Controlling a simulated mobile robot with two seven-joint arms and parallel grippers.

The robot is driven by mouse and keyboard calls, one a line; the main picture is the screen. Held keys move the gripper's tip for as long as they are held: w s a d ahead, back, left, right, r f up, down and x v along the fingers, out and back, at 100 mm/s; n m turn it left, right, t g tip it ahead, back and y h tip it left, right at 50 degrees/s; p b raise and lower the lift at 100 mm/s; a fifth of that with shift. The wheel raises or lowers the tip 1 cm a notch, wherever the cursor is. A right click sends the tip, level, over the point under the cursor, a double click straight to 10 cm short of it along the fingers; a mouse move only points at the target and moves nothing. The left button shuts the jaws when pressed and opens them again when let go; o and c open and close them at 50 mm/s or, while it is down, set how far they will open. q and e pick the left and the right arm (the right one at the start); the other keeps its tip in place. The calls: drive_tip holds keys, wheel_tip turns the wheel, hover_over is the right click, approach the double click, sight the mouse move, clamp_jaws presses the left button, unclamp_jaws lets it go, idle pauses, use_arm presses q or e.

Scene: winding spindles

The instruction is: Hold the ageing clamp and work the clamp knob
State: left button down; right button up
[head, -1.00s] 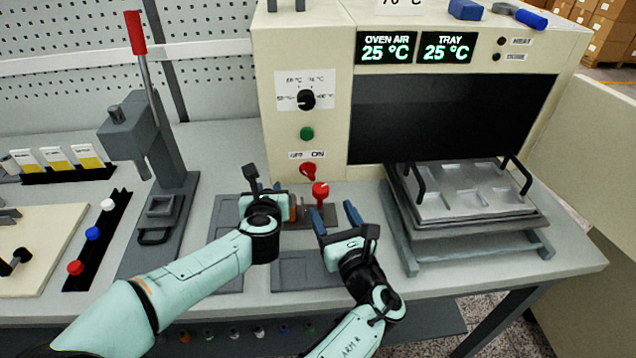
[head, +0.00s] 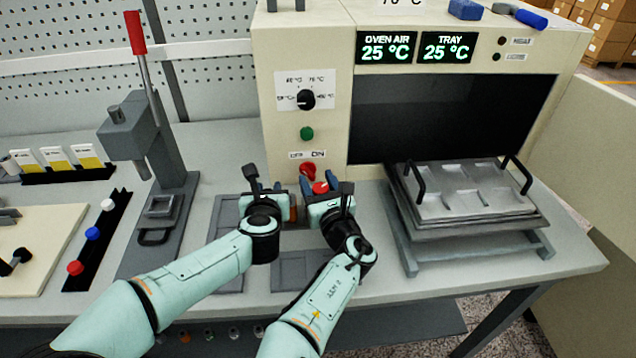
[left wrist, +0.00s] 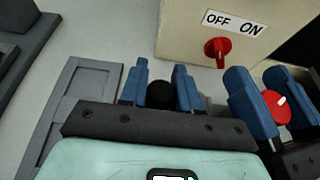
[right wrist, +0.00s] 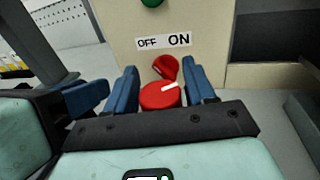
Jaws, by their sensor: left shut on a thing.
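The ageing clamp is mostly hidden by my grippers; a brown-orange part (head: 292,208) shows beside my left gripper. My left gripper (head: 265,187) is shut on the clamp; in the left wrist view a black rounded part (left wrist: 160,95) sits between its blue fingers. The red clamp knob (head: 320,187) with a white mark also shows in the right wrist view (right wrist: 161,95). My right gripper (head: 320,179) is open, one finger on each side of the knob. Whether the fingers touch it I cannot tell.
The oven's red switch (head: 308,170) is close behind the knob. A metal tray (head: 470,190) on a stand is to the right, a lever press (head: 160,160) to the left. Flat grey plates (head: 300,272) lie in front. My two grippers are very close together.

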sight(320, 183)
drive_tip(key=c, duration=0.6)
drive_tip(key=shift+m+h, duration=1)
drive_tip(key=shift+h, duration=0.5)
drive_tip(key=shift+d+m+h, duration=0.25)
drive_tip(key=shift+m+h, duration=0.35)
drive_tip(key=shift+h, duration=0.4)
drive_tip(key=o, duration=1)
drive_tip(key=shift+c, duration=0.2)
drive_tip(key=shift+r, duration=0.1)
wheel_tip(320, 183, up, 10)
drive_tip(key=shift+f, duration=0.1)
